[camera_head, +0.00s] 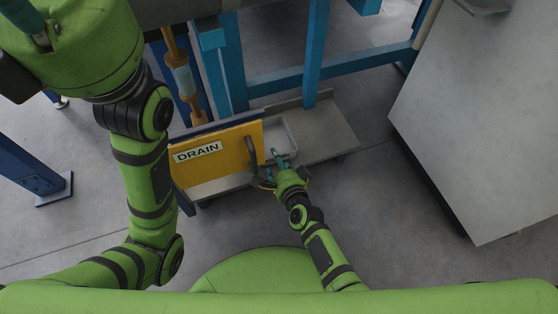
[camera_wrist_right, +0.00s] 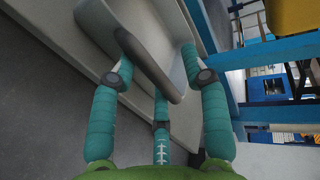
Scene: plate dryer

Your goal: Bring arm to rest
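My right gripper (camera_head: 276,158) is low beside the yellow DRAIN panel (camera_head: 232,158), close to the panel's dark handle (camera_head: 250,152). In the right wrist view its teal fingers (camera_wrist_right: 163,80) are spread apart, and the dark handle (camera_wrist_right: 145,62) runs between them. I see no finger closed around the handle. My left arm (camera_head: 145,180) rises on the left and bends toward the top-left corner. Only a teal part of my left gripper (camera_head: 22,14) shows there, cut off by the picture edge, so its opening is hidden.
A grey tray-like base (camera_head: 325,140) with a light bin (camera_head: 285,137) lies behind the panel. Blue frame posts (camera_head: 316,50) and a crossbeam stand behind. A large grey cabinet (camera_head: 480,120) is at right. Open floor (camera_head: 400,230) lies between it and my right arm.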

